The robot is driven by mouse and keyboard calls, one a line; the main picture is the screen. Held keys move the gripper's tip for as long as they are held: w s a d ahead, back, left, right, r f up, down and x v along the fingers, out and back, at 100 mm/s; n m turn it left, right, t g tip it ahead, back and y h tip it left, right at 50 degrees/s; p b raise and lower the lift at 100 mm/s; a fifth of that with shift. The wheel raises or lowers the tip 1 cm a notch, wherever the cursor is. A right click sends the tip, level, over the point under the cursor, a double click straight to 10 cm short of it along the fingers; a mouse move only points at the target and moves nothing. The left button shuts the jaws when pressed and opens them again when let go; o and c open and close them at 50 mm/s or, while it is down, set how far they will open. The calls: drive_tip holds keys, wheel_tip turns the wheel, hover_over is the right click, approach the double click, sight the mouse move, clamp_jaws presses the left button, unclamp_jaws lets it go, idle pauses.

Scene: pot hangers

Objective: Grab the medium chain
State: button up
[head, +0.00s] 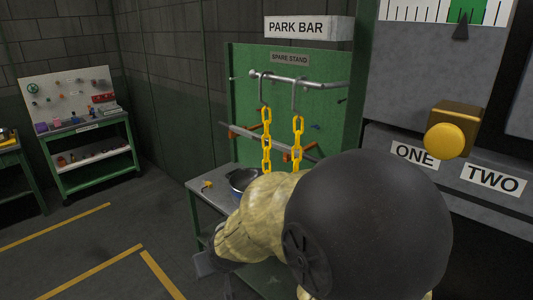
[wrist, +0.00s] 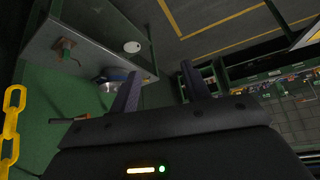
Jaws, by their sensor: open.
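Two yellow chains hang from grey hooks on the metal bar (head: 300,79) of the green spare stand. The left chain (head: 266,140) and the right chain (head: 297,138) look alike, and I cannot tell which is the medium one; my arm stands close below them. One yellow chain (wrist: 12,115) shows at the left edge of the wrist view, beside my gripper and not between its fingers. My gripper (wrist: 160,82) is open and empty, its two fingers spread apart. In the head view the gripper is low, left of the chains, partly hidden by my arm.
A pot (head: 241,181) sits on the grey shelf (head: 207,190) below the chains. A lower rail (head: 252,137) with orange brackets crosses behind them. A green tool bench (head: 95,150) stands far left. The floor at left is clear. A panel with a yellow knob (head: 445,140) is at right.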

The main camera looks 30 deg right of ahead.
drive_tip(key=w+a+r+m+t+h+b, duration=0.1)
drive_tip(key=w+r+t+h, duration=0.1)
drive_tip(key=w+r+t, duration=0.6)
drive_tip(key=w+a+r+m+t+h+b, duration=0.15)
drive_tip(key=w+r, duration=0.45)
drive_tip(key=r, duration=0.6)
drive_tip(key=s+d+r+m+h, duration=0.2)
drive_tip(key=d+r+m+h, duration=0.2)
drive_tip(key=r+m+h, duration=0.35)
drive_tip(key=m+g+h, duration=0.4)
drive_tip(key=g+h, duration=0.3)
drive_tip(key=g, duration=0.3)
approach(262, 121)
drive_tip(key=v, duration=0.3)
drive_tip(key=b+v, duration=0.1)
drive_tip(key=shift+s+a+r, duration=0.1)
drive_tip(key=shift+a+r, duration=0.1)
drive_tip(key=shift+r, duration=0.1)
drive_tip(key=p+x, duration=0.2)
drive_tip(key=x, duration=0.4)
drive_tip(key=p+x, duration=0.2)
drive_tip(key=x, duration=0.4)
drive_tip(key=shift+f, duration=0.15)
drive_tip(key=shift+d+f, duration=0.1)
drive_tip(key=shift+d, duration=0.05)
